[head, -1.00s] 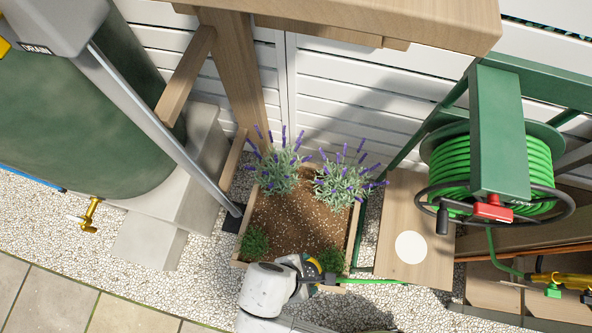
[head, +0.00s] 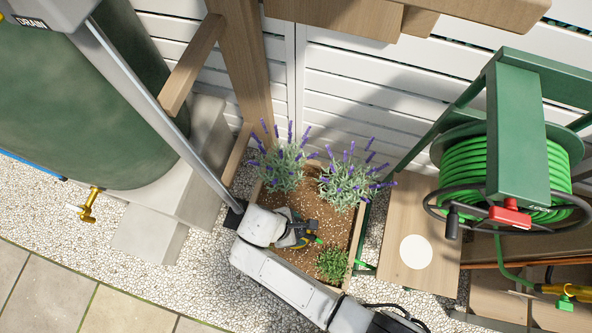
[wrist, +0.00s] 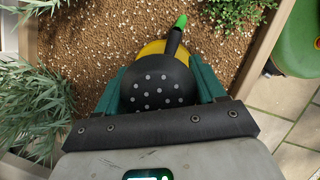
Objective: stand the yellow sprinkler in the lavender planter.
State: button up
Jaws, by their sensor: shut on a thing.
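The lavender planter (head: 356,235) is a wooden box of brown, pebble-flecked soil, with two purple lavender plants (head: 283,165) at its back. My gripper (head: 300,235) is over the soil, left of the planter's middle. Its green fingers (wrist: 163,88) are shut on the yellow sprinkler (wrist: 152,50). In the wrist view the sprinkler shows a black round head with pale dots, a yellow body and a black stem with a green tip. In the head view my arm mostly hides it. I cannot tell whether it touches the soil.
A small green bush (head: 332,263) grows at the planter's front right corner. A grey pipe (head: 165,125) slopes down to the planter's left side. A green hose reel (head: 515,170) and a wooden board with a white disc (head: 416,252) stand to the right. Bare soil lies around my gripper.

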jog(key=shift+f, duration=0.55)
jog(key=shift+f, duration=0.2)
jog(key=o, duration=1.3)
jog(key=p+v, duration=0.1)
jog(key=v, duration=1.1)
jog(key=shift+r+p, duration=0.2)
jog(key=shift+p, duration=0.15)
